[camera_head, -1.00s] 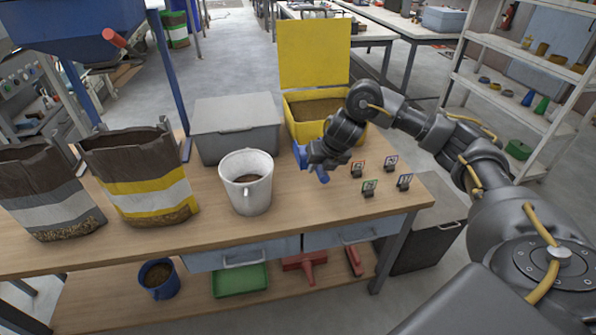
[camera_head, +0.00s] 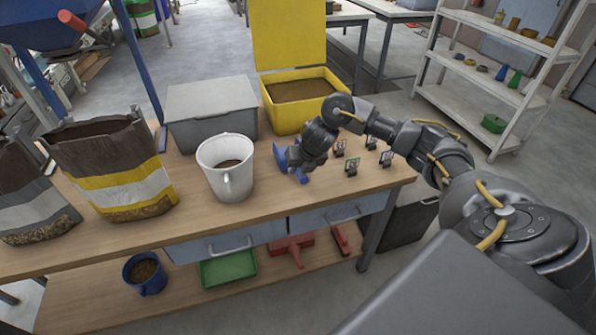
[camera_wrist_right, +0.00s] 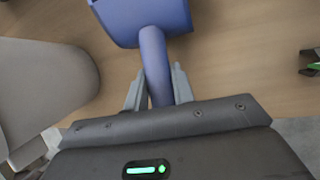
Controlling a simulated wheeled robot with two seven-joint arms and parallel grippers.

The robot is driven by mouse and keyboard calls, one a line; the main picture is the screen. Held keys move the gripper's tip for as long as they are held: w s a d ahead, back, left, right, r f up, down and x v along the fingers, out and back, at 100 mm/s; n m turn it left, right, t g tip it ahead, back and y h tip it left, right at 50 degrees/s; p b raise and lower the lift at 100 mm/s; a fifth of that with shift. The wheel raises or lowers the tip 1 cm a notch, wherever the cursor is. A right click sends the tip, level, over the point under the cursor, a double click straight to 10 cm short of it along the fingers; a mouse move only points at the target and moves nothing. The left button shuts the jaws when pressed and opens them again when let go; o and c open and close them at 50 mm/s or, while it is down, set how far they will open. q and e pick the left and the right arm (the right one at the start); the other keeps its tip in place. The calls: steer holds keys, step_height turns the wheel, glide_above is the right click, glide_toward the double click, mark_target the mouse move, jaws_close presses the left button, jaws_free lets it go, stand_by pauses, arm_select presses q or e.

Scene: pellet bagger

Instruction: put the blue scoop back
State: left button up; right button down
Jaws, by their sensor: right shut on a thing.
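The blue scoop (camera_head: 281,158) is in my right gripper (camera_head: 296,165), just above or at the tabletop, to the right of the white bucket; I cannot tell whether it touches the wood. In the right wrist view, the gripper (camera_wrist_right: 158,88) is shut on the blue handle (camera_wrist_right: 154,58), with a finger on each side. The scoop's head (camera_wrist_right: 140,18) points away from the gripper and is cut off by the top edge of the picture. My left gripper is not in view.
The white bucket (camera_head: 224,178) stands left of the scoop. Behind are a lidded grey bin (camera_head: 211,108) and an open yellow bin (camera_head: 297,118) of pellets. Several small tag holders (camera_head: 351,167) stand to the right. Bags (camera_head: 120,190) stand at the left. Wooden tabletop (camera_head: 275,205) is bare in front.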

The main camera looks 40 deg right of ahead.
steer(key=shift+w+d+f, duration=0.1)
steer(key=shift+f, duration=0.55)
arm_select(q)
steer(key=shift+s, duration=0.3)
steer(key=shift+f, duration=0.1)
arm_select(e)
steer(key=c, duration=1.2)
jaws_free()
steer(key=shift+f, duration=0.1)
steer(key=shift+o, duration=0.2)
